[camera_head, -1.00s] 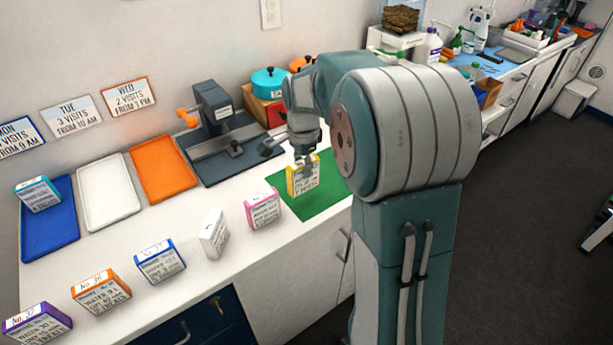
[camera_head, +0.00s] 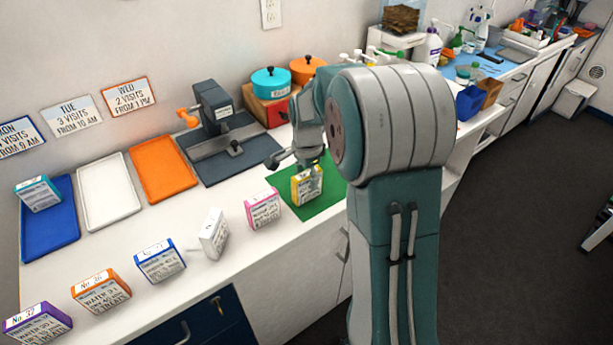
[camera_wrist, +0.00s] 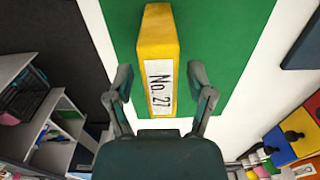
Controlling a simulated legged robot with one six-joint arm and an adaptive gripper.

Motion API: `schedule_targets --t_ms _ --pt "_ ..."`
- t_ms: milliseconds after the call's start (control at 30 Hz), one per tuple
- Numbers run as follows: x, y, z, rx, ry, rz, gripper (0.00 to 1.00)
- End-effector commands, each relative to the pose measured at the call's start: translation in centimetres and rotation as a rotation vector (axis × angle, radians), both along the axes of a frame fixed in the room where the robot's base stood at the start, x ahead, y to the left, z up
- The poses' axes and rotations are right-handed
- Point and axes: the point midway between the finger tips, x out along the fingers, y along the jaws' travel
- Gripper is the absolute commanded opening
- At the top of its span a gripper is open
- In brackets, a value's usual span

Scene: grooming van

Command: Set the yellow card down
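The yellow card (camera_head: 307,186) is a thick yellow-edged block with a white printed face. It stands upright on the green mat (camera_head: 327,196) near the counter's front edge. In the wrist view the yellow card (camera_wrist: 158,48) shows its top edge with the label "No. 27", and green mat lies around it. My gripper (camera_head: 308,165) is just above the card, pointing down. In the wrist view its two fingers (camera_wrist: 160,90) are apart on either side of the card, with gaps showing between them and it.
A pink card (camera_head: 263,208) stands left of the green mat, and a white card (camera_head: 214,234) beyond it. Blue, orange and purple cards line the front edge. A grey stand (camera_head: 225,135) is behind-left, and pots (camera_head: 271,82) sit on a box at the back.

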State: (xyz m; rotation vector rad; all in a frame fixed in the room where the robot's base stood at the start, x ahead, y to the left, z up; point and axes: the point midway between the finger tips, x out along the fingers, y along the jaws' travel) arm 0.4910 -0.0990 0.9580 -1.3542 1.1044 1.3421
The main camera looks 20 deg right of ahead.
Motion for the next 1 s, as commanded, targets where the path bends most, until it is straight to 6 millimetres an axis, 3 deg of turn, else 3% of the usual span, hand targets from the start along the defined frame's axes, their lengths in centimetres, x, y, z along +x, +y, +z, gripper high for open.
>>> schedule_targets --t_ms 233,367,800,1000 --pt "0.0 0.0 0.1 0.0 -0.001 0.0 0.7" --pt "0.1 0.0 1.1 -0.001 -0.004 0.0 0.7" --pt "0.0 0.0 9.8 -0.001 -0.005 0.0 0.7" --pt "-0.1 0.0 11.9 -0.001 -0.001 0.0 0.7"
